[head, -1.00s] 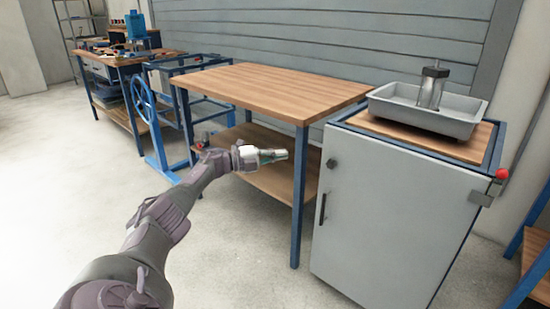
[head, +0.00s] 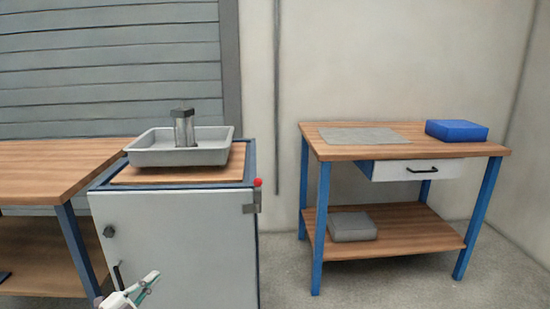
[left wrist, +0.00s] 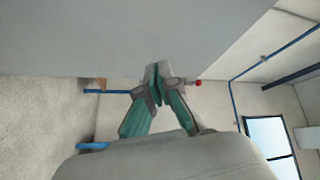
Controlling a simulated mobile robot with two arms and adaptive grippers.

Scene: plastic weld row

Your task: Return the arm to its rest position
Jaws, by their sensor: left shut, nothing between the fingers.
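My left gripper (head: 150,283) shows at the bottom of the head view, in front of the grey cabinet (head: 180,255). Only its end shows; the rest of the arm is below the picture. In the left wrist view its two green-sided fingers (left wrist: 158,85) come together at the tips, shut with nothing between them. A large flat grey surface fills the top of that view beyond the fingers. My right gripper is in neither view.
A grey tray (head: 155,159) with a metal post (head: 184,130) stands on the cabinet. A wooden workbench (head: 45,165) adjoins at left. A second bench (head: 455,152) at right carries a blue box (head: 456,130) and a grey mat (head: 357,136). Bare floor (head: 285,275) lies between cabinet and right bench.

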